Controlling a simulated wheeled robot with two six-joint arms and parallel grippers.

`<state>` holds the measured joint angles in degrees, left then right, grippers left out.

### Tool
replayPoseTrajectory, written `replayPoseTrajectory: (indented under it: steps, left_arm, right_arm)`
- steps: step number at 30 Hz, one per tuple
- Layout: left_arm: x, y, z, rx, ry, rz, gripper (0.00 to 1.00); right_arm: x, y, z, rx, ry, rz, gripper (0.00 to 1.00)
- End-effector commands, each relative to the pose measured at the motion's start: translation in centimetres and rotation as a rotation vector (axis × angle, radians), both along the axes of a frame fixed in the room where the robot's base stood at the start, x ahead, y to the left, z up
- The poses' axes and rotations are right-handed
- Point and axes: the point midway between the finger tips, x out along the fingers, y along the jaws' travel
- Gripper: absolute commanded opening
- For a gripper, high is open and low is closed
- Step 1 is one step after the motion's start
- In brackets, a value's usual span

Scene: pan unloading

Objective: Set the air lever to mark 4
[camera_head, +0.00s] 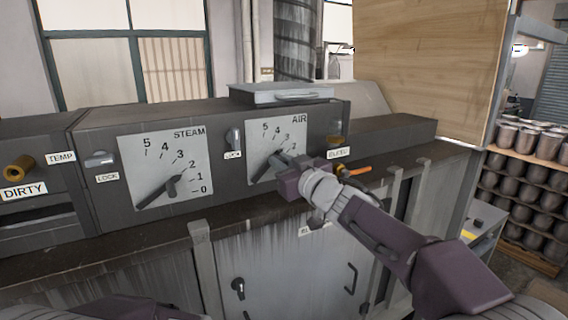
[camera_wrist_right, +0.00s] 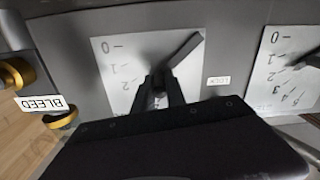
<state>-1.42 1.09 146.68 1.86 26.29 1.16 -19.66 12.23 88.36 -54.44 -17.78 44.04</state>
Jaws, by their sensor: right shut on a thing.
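The air dial (camera_head: 262,135) is a pale plate with numbered marks on the grey console. Its dark air lever (camera_head: 262,171) runs from a pivot at the lower left up to the right. My right gripper (camera_head: 284,161) is shut on the lever's outer end and hides the low marks in the head view. The exact reading is hidden by the fingers. My left gripper is not in view.
The steam dial (camera_head: 140,165) with its own lever is to the left. A lock knob (camera_head: 235,137) sits between the dials. A brass bleed knob (camera_head: 335,140) is right of the air dial. A metal box (camera_head: 280,93) lies on top. Pots (camera_head: 525,140) stand on shelves at right.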

Motion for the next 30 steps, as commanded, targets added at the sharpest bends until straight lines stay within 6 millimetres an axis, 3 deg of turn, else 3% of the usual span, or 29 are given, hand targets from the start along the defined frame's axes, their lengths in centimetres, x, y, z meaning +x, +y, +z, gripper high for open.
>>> replayPoseTrajectory:
  steps: [13,30]
  left_arm:
    - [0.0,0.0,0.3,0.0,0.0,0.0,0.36]
    - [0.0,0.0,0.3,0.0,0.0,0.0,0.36]
  right_arm:
    - [-0.8,1.2,1.2,-0.204,-0.14,0.0,0.0]
    - [-1.0,1.5,1.4,-0.248,-0.17,0.0,0.0]
